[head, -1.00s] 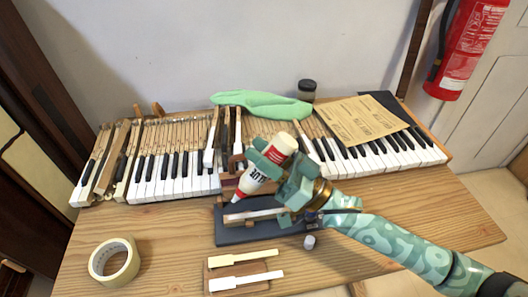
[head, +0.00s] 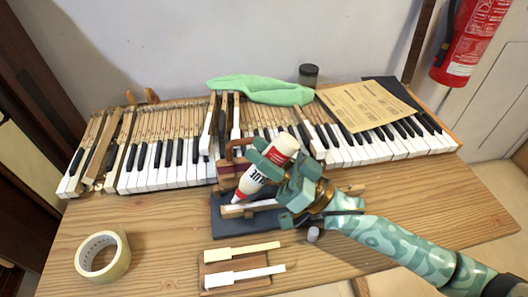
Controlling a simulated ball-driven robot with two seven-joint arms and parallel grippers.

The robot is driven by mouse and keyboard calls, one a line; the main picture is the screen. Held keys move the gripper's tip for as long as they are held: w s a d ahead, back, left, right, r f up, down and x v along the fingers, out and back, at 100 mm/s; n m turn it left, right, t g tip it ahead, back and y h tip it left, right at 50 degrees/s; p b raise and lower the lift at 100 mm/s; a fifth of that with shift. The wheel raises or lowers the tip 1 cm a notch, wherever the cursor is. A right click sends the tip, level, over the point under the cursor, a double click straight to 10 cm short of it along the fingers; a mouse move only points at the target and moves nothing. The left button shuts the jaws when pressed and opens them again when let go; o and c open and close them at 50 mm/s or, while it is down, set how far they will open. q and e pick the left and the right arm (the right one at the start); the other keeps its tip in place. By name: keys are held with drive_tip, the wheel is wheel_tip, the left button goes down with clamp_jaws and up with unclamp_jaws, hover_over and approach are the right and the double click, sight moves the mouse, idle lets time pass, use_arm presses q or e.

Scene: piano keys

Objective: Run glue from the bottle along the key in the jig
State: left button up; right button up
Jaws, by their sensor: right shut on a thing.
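My right gripper (head: 268,168) is shut on the bottle. The nozzle tip is at or just above the left part of the key (head: 238,210); I cannot tell whether they touch. The key lies in the dark jig (head: 226,226). My right gripper and wrist hide part of the key and jig. My left gripper is not in view.
A tape roll (head: 103,256) lies at the left front. A wooden block with key tops (head: 238,266) lies in front of the jig, and a small cap (head: 313,234) to its right. The keyboard (head: 160,165), green cloth (head: 260,90), paper (head: 365,105) and jar (head: 308,75) are behind.

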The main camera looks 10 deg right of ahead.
sight(274, 145)
use_arm(q)
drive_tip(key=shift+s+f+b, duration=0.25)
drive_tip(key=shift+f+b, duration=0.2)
drive_tip(key=shift+b, duration=0.1)
use_arm(e)
drive_tip(key=shift+f, duration=0.9)
drive_tip(key=shift+d, duration=0.1)
drive_tip(key=shift+d+p, duration=0.3)
drive_tip(key=shift+d, duration=5.5)
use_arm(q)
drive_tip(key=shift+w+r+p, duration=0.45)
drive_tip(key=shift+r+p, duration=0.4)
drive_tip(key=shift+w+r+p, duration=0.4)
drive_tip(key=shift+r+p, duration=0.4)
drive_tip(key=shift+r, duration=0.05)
use_arm(e)
drive_tip(key=shift+a+f, duration=0.1)
drive_tip(key=shift+a, duration=5.8)
use_arm(q)
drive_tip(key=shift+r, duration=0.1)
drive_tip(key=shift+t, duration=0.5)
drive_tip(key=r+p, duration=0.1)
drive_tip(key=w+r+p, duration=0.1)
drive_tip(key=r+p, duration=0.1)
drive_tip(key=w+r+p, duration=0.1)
drive_tip(key=p, duration=0.1)
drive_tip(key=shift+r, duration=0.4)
use_arm(e)
wheel_tip(274, 145, up, 6)
drive_tip(key=shift+r, duration=0.1)
